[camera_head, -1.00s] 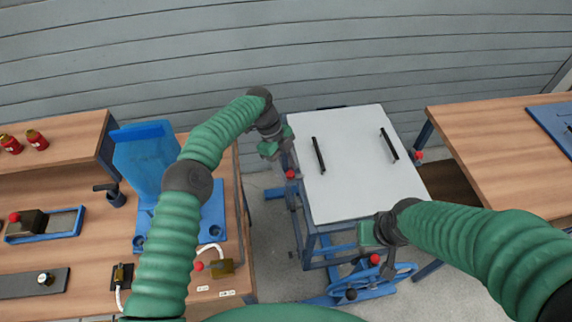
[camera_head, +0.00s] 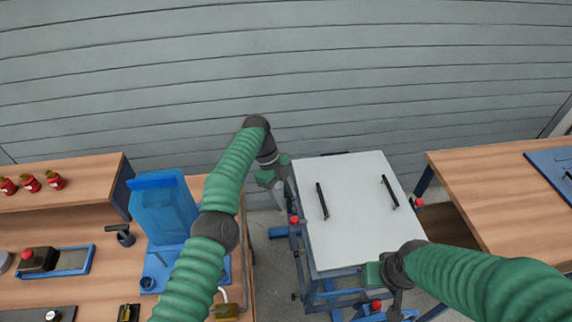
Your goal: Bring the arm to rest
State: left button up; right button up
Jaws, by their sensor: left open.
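My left arm comes in from the lower left and bends at a dark elbow. My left gripper (camera_head: 280,188) is open and hangs at the left edge of the white-topped cart (camera_head: 356,222), near its back left corner. I see nothing between its fingers. My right arm comes in from the lower right. My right gripper (camera_head: 385,283) is at the front edge of the cart, near its right corner. Its fingers are too small and dark to tell whether they are open or shut. Two black bar handles (camera_head: 321,201) stand on the white top.
A left wooden bench holds a blue translucent fixture (camera_head: 163,212), a black-handled tool (camera_head: 122,235), a red-buttoned box (camera_head: 37,260) and red containers (camera_head: 31,183) on a raised shelf. A right wooden bench (camera_head: 490,195) stands beyond the cart. A grey slatted wall is behind.

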pick_arm(q)
jog(key=s+r+n+t+y, duration=0.2)
jog(key=s+r+n+t, duration=0.1)
jog(key=s+r+n, duration=0.3)
jog(key=s+a+n+t, duration=0.1)
jog(key=s+a+n, duration=0.7)
jog(key=s, duration=0.3)
jog(key=s+a+n+t+y, duration=0.1)
jog(key=s+a+n, duration=0.7)
jog(key=s+n, duration=0.2)
jog(key=shift+s+a+f+n+y, duration=0.25)
jog(key=shift+s+f+n+y, duration=0.1)
jog(key=shift+n, duration=0.15)
